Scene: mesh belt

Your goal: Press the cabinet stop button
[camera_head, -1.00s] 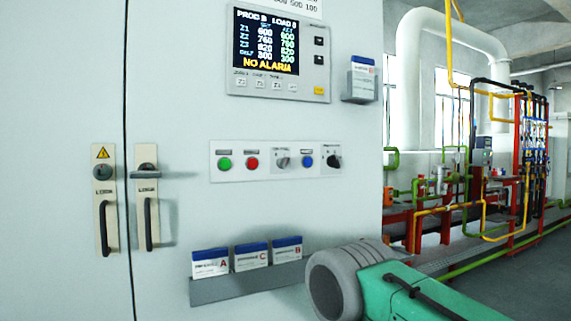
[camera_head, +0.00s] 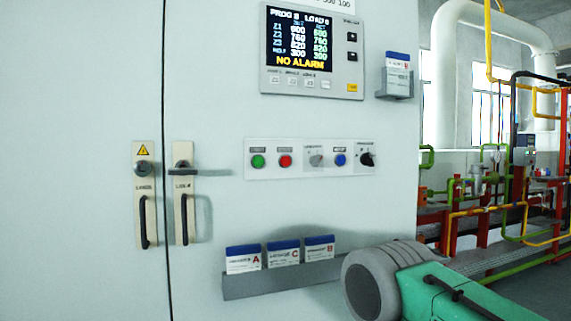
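The grey cabinet (camera_head: 90,150) fills the left and middle of the view. On its front is a light button panel (camera_head: 310,171) in a horizontal row. It holds a green button (camera_head: 258,162), a red button (camera_head: 285,161), a grey selector knob (camera_head: 316,160), a blue button (camera_head: 340,160) and a black rotary switch (camera_head: 367,159). The labels above the buttons are too small to read. A green and grey part of my arm is at the bottom right, below the panel and apart from it. Neither gripper shows.
A display (camera_head: 312,48) reading NO ALARM is above the panel. A card holder (camera_head: 398,76) sticks out at the upper right. A ledge (camera_head: 285,279) with cards A, C and B is below. Two door handles (camera_head: 145,195) are at left. Pipes (camera_head: 480,75) stand behind at right.

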